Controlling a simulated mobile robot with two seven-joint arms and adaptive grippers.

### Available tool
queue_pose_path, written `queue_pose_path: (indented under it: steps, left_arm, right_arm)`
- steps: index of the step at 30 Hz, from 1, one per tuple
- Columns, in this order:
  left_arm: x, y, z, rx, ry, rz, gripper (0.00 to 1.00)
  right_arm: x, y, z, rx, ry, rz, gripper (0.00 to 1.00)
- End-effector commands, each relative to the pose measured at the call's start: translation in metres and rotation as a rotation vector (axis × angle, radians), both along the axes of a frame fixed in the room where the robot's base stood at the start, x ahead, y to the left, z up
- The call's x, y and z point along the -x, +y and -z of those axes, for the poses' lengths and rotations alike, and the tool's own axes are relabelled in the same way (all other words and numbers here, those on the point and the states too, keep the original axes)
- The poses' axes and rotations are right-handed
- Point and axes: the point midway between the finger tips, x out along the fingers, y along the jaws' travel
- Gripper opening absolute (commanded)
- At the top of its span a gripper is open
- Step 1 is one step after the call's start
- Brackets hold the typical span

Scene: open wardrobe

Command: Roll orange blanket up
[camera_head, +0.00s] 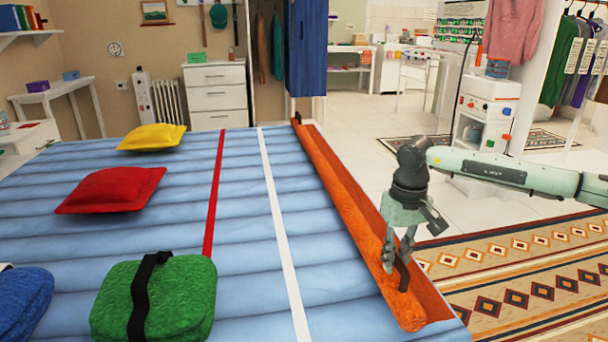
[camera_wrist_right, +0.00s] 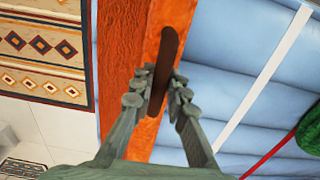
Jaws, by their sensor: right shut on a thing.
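The orange blanket (camera_head: 345,195) lies as a long narrow strip along the right edge of the bed. Its left side is a raised roll, and a flatter part (camera_head: 385,225) lies to the right of it. A dark brown handle (camera_head: 403,275) sits on the near end of the roll; another dark tab (camera_head: 297,117) shows at the far end. My right gripper (camera_head: 396,258) points down at the near end and is shut on the near handle. In the right wrist view the handle (camera_wrist_right: 163,68) lies between the fingers (camera_wrist_right: 160,100), over the orange cloth. My left gripper is not in view.
The blue bed (camera_head: 245,210) carries a red line (camera_head: 214,195) and a white line (camera_head: 278,215). A green bundle with a black strap (camera_head: 185,300), a blue bundle (camera_head: 22,300), a red pillow (camera_head: 110,188) and a yellow pillow (camera_head: 152,137) lie left. A patterned rug (camera_head: 540,270) lies right.

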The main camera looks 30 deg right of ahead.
Motion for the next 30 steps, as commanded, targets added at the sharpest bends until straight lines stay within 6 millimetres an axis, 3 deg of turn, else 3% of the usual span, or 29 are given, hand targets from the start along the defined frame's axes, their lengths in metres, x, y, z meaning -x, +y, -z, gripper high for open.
queue_pose_path:
  steps: [8,21,30]
  left_arm:
    - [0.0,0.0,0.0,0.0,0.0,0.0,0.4]
    - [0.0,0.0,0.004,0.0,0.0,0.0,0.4]
    - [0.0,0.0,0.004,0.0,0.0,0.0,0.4]
  right_arm:
    - [0.0,-0.003,0.0,0.001,-0.002,0.002,0.0]
    - [0.01,-0.039,0.0,0.001,-0.001,0.003,0.0]
    - [0.011,-0.043,-0.001,0.001,-0.002,0.0,0.0]
